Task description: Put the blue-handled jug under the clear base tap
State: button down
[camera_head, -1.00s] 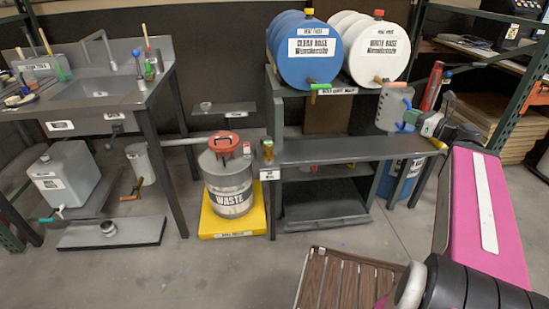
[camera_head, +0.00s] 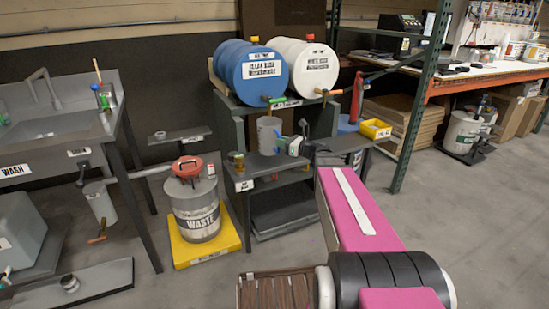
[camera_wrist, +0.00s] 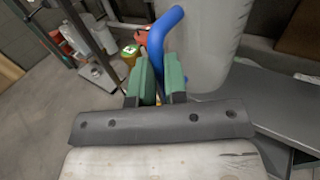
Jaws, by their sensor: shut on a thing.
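The translucent grey jug (camera_head: 268,134) is upright at the shelf below the drums. Its blue handle (camera_wrist: 158,42) faces my gripper, and its body (camera_wrist: 207,45) fills the upper middle of the wrist view. My gripper (camera_wrist: 160,68) is shut on the handle with its green pads, to the right of the jug in the head view (camera_head: 282,143). The blue clear base drum (camera_head: 242,78) has a green-handled tap (camera_head: 275,99), and the jug appears below it. I cannot tell whether the jug's bottom touches the shelf (camera_head: 252,174).
The white base drum (camera_head: 305,68) with an orange tap (camera_head: 328,93) stands to the right. A small can (camera_head: 239,161) sits on the shelf's left end. The waste drum (camera_head: 197,210) stands left on a yellow tray. A yellow bin (camera_head: 375,129) is at the right.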

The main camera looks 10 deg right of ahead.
jog(key=w+d+f, duration=0.2)
jog(key=w+f, duration=0.8)
jog(key=w, duration=0.1)
jog(key=shift+f, duration=0.35)
jog(key=c, duration=1.1)
grip_release()
jog(key=shift+f, duration=0.15)
jog(key=shift+c, duration=0.2)
